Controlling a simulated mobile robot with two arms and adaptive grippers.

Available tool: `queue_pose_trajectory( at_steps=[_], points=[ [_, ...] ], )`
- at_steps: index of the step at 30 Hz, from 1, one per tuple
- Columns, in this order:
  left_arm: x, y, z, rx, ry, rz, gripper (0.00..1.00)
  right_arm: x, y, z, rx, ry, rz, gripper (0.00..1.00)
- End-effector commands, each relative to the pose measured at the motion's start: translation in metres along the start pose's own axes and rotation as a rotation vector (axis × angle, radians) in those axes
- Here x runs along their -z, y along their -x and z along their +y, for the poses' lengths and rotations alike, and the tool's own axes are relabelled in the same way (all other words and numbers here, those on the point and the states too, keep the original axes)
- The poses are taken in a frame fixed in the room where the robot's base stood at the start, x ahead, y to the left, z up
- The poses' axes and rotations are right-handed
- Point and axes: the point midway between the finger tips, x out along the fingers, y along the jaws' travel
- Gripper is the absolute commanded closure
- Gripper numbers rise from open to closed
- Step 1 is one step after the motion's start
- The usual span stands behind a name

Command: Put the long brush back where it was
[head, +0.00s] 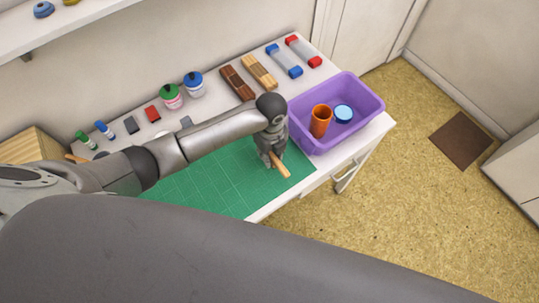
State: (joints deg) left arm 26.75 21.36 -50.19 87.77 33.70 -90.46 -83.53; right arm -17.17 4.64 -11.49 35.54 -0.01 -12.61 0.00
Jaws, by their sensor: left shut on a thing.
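My left gripper (271,160) is over the right end of the green cutting mat (208,187). It is shut on the long brush, whose tan wooden handle (282,169) sticks out below and to the right of the fingers. The brush's other end is hidden by my gripper and arm. My right gripper is not in view.
A purple bin (359,133) with an orange cup (320,121) and a blue round tin (343,113) stands right of my gripper. Along the wall are wooden blocks (259,72), clear cases with blue and red ends (304,51), and ink jars (194,84).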

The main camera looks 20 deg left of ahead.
Motion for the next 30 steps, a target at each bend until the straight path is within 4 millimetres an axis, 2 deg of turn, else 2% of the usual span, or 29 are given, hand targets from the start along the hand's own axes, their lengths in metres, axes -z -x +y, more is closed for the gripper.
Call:
queue_pose_trajectory(
  at_steps=[4, 11, 23, 24, 28, 30],
  points=[
    [-0.007, -0.007, -0.002, 0.000, 0.002, -0.001, 0.96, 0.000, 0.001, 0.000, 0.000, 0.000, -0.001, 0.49],
    [-0.007, -0.036, -0.001, 0.000, 0.001, -0.001, 0.96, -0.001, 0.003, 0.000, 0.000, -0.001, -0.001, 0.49],
    [-0.007, -0.042, -0.001, 0.001, 0.000, -0.002, 0.96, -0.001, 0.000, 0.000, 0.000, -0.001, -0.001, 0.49],
    [-0.007, -0.041, -0.001, 0.001, 0.000, -0.002, 0.70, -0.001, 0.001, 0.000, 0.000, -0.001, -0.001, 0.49],
    [-0.007, -0.041, -0.001, 0.001, 0.000, -0.001, 0.53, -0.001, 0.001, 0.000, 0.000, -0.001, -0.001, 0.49],
    [-0.007, -0.041, -0.001, 0.001, 0.000, -0.001, 0.52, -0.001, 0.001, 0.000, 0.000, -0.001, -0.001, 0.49]
  ],
)
